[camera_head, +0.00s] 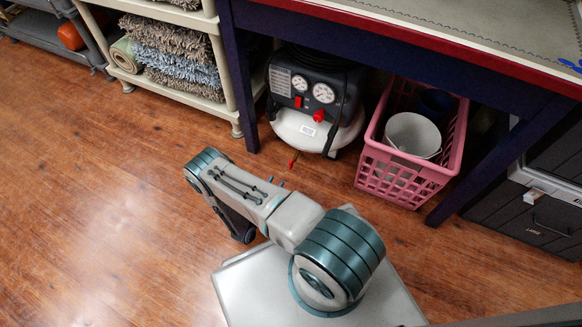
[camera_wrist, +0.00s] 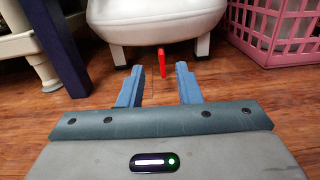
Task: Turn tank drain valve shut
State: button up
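The air compressor (camera_head: 316,95) stands on the floor under the workbench, with a white tank (camera_head: 299,130) at its base. The tank (camera_wrist: 157,20) fills the top middle of the wrist view. The red drain valve handle (camera_head: 292,160) sticks out low at the tank's underside; in the wrist view the red handle (camera_wrist: 162,62) hangs upright below the tank. My gripper (camera_head: 277,181) is low over the floor in front of the compressor. In the wrist view my gripper (camera_wrist: 158,78) has its two blue fingers apart, with the handle seen beyond and between their tips, apparently not gripped.
A pink crate (camera_head: 409,170) with a white bucket (camera_head: 413,134) stands right of the compressor. A dark workbench leg (camera_head: 240,90) and a shelf with folded rugs (camera_head: 178,62) are at left. The wooden floor (camera_head: 90,190) is clear at left.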

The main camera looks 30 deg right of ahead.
aim_at(290, 164)
jog(key=shift+s+f+n, duration=0.25)
jog(key=shift+f+n, duration=0.05)
jog(key=shift+f, duration=0.8)
jog(key=b+x, duration=0.4)
jog(key=x, duration=0.9)
jog(key=shift+w+d+r+b, duration=0.1)
jog(key=shift+w+d+b, duration=0.05)
jog(key=shift+w+b, duration=0.2)
grip_shut()
